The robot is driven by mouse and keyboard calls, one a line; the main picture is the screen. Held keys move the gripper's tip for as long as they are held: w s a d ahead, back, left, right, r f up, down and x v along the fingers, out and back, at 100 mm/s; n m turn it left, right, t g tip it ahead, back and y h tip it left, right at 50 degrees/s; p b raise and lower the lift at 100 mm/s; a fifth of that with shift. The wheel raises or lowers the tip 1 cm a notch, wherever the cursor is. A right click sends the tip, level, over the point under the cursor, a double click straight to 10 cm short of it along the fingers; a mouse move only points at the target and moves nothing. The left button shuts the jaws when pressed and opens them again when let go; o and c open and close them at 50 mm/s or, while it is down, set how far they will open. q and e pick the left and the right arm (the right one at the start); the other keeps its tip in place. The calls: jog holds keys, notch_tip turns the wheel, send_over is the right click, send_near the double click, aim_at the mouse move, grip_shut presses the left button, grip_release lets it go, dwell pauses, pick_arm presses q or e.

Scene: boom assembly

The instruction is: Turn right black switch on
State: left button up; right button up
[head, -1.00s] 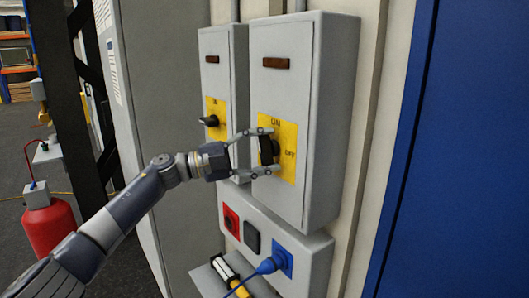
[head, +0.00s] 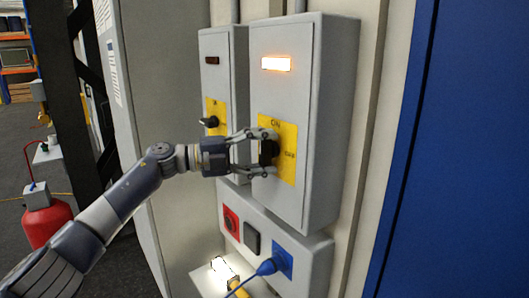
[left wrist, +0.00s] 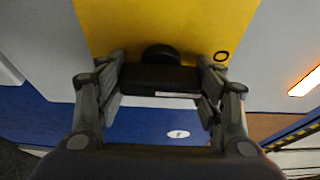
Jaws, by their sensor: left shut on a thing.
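The right black switch (head: 267,153) sits on the yellow plate (head: 289,140) of the larger grey box, marked ON at the top and OFF at the right. My left gripper (head: 264,152) is shut on this switch, with one finger above and one below it. In the left wrist view the black switch handle (left wrist: 160,78) lies between the two fingers against the yellow plate (left wrist: 190,22). The indicator (head: 276,64) above the switch glows orange-white. My right gripper is not in view.
The smaller box to the left has another black switch (head: 209,122) and a dark indicator (head: 212,60). Below are a red socket (head: 231,221), a dark square cover (head: 252,243), a blue plug (head: 268,266) and a lit lamp (head: 221,267). A blue panel (head: 460,150) stands at right.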

pick_arm(q)
jog(key=o, duration=1)
jog(key=shift+o, duration=0.2)
jog(key=v, duration=1.2)
jog(key=shift+w+f, duration=0.1)
jog(key=shift+f, duration=0.05)
